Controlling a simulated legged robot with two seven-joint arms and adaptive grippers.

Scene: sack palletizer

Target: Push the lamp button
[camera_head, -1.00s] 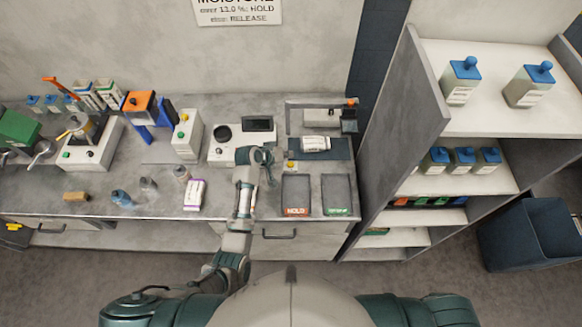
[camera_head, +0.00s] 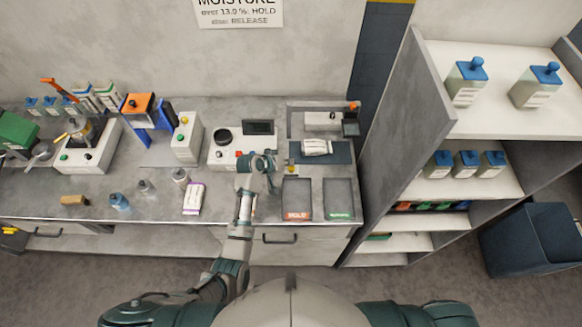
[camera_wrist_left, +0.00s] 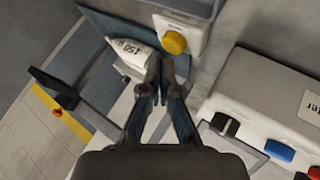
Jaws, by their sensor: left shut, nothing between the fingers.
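A yellow button (camera_wrist_left: 173,43) sits on a small light box in the left wrist view; I take it for the lamp button. In the head view the yellow button (camera_head: 291,162) is small, just right of my left gripper (camera_head: 267,166). In the wrist view my left gripper (camera_wrist_left: 160,72) is shut and empty. Its fingertips appear just below the button; I cannot tell whether they touch it. A white sample bag (camera_wrist_left: 131,53) on a blue mat (camera_wrist_left: 93,31) lies beside the fingers. My right gripper is not in view.
A white meter (camera_head: 222,156) with a black knob, blue button and red button stands close to my left gripper. Two dark trays (camera_head: 297,205) lie nearer the front. A lamp-topped grey device (camera_head: 322,121) stands behind the mat. A tall shelf (camera_head: 400,150) bounds the right.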

